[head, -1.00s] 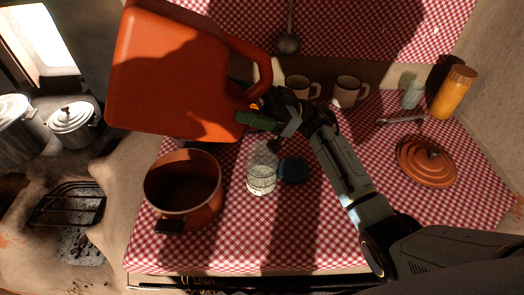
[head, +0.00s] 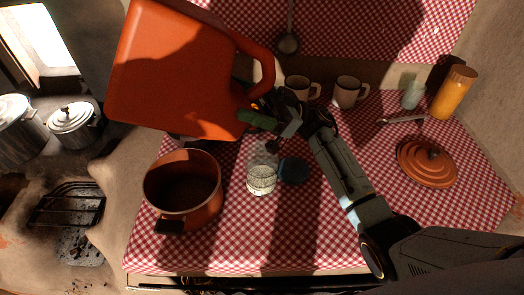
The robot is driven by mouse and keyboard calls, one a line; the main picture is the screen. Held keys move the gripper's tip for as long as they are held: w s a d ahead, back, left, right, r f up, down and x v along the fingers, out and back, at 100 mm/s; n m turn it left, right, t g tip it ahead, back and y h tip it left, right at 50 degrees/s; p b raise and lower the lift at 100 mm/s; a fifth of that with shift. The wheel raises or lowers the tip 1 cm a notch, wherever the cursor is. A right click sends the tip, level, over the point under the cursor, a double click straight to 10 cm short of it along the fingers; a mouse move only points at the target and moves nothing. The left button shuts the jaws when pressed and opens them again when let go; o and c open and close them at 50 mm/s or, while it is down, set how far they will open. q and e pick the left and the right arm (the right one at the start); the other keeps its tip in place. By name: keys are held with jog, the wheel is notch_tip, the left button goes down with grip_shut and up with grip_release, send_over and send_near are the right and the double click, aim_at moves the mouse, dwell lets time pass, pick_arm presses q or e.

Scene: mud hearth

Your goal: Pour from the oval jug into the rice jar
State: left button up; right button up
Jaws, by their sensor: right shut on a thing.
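The oval jug (head: 175,75) is a large orange-red container with a loop handle on its right side. It fills the upper left of the head view, tilted and raised above the table. My right gripper (head: 262,119) is shut on it at its lower right, near the foot of the handle. The jug's mouth is not clear to see. The rice jar (head: 262,180), clear glass with pale grains inside, stands upright on the checked cloth below the gripper, apart from the jug. The gripper partly covers the view above its rim. My left gripper is out of view.
An orange-brown pot (head: 184,192) stands left of the jar. A blue lid (head: 293,171) lies close to the jar's right. Two mugs (head: 349,92), an orange bottle (head: 454,93) and a terracotta lid (head: 427,163) are farther right. The front cloth (head: 300,240) is clear.

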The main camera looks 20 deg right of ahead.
jog(key=shift+d+r+y+b, duration=0.15)
jog(key=shift+d+y+b, duration=0.2)
jog(key=shift+y, duration=0.25)
dwell(2.5)
